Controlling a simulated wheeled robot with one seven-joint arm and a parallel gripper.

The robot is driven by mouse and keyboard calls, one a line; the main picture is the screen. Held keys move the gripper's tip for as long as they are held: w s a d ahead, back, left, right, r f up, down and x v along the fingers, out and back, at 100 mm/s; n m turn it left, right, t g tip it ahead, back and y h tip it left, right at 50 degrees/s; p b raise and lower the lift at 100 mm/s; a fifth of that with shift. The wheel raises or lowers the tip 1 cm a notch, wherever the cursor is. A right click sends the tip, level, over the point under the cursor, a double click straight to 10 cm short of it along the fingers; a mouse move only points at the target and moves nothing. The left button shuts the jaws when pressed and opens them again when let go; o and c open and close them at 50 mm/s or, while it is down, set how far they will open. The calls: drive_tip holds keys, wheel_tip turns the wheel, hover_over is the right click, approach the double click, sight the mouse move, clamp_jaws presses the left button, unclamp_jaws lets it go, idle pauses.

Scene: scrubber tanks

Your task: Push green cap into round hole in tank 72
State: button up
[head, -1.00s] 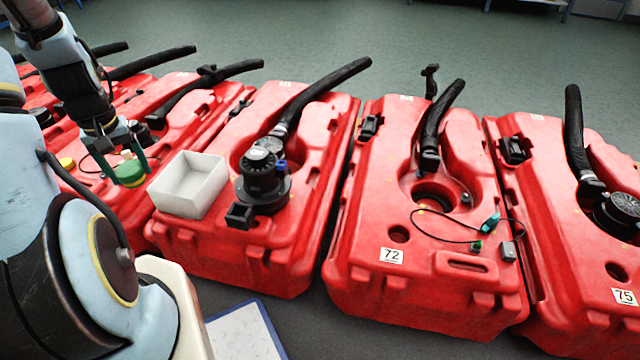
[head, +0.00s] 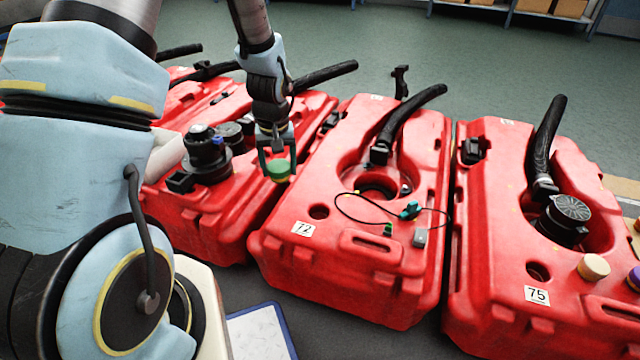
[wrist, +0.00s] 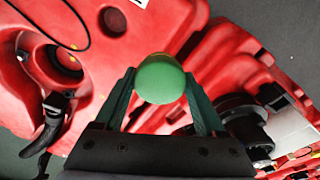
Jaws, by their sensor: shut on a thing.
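My gripper (head: 278,168) is shut on the green cap (head: 279,171) and holds it in the air, over the left edge of tank 72 (head: 340,240). In the wrist view the green cap (wrist: 160,79) sits between the green fingers of my gripper (wrist: 162,95). Tank 72 is red and carries a white "72" label (head: 303,229). Its small round hole (head: 319,212) is dark and empty, to the right of and below the cap in the head view. The larger round opening (head: 378,189) lies further back.
A black cable with a teal connector (head: 410,210) and a grey block (head: 420,237) lies on tank 72. A black hose (head: 410,122) rises behind the large opening. Tank 75 (head: 537,295) stands to the right, with a tan cap (head: 593,267) on it.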

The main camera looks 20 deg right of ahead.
drive_tip(key=shift+m, duration=0.6)
drive_tip(key=s+d+f+b, duration=0.1)
drive_tip(key=d+f, duration=0.1)
drive_tip(key=s+d+f+b, duration=0.2)
drive_tip(key=d+f, duration=0.1)
drive_tip(key=s+d+f+b, duration=0.2)
drive_tip(key=d+f, duration=0.1)
drive_tip(key=shift+s+d, duration=0.1)
drive_tip(key=shift+d, duration=0.1)
drive_tip(key=shift+f, duration=0.4)
drive_tip(key=shift+f, duration=0.5)
drive_tip(key=shift+f+b, duration=0.2)
drive_tip(key=shift+b, duration=0.1)
drive_tip(key=shift+f, duration=0.75)
idle(1.5)
drive_tip(key=o, duration=1.2)
drive_tip(key=shift+o, duration=0.4)
drive_tip(key=shift+a+f, duration=0.1)
drive_tip(key=shift+a, duration=0.05)
drive_tip(key=shift+a, duration=0.1)
